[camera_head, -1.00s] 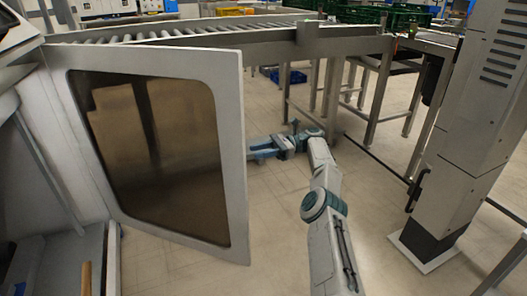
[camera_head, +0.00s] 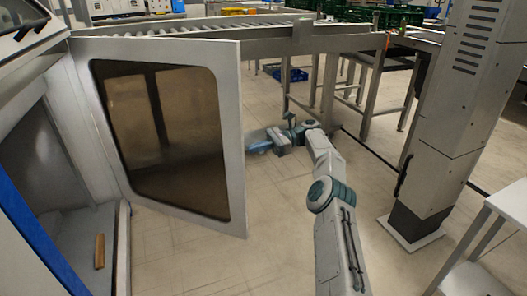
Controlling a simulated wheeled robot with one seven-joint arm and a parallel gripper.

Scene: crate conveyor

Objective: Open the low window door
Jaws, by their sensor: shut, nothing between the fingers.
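The low window door (camera_head: 237,130) is a light grey frame around a dark brown tinted window (camera_head: 165,135). It stands swung out from the grey cabinet (camera_head: 95,150) on the left, and the cabinet's opening shows beside it. My gripper (camera_head: 256,146) is at the free right edge of the door, pointing left, shut and empty. Its tips are small and may be partly hidden behind the door edge. I cannot tell whether they touch the door.
A roller conveyor (camera_head: 345,42) on metal legs runs behind the door. A grey column (camera_head: 445,130) stands at the right, with a white table (camera_head: 480,240) in front of it. A wooden piece (camera_head: 99,251) is inside the cabinet. Tiled floor (camera_head: 190,265) is clear below the door.

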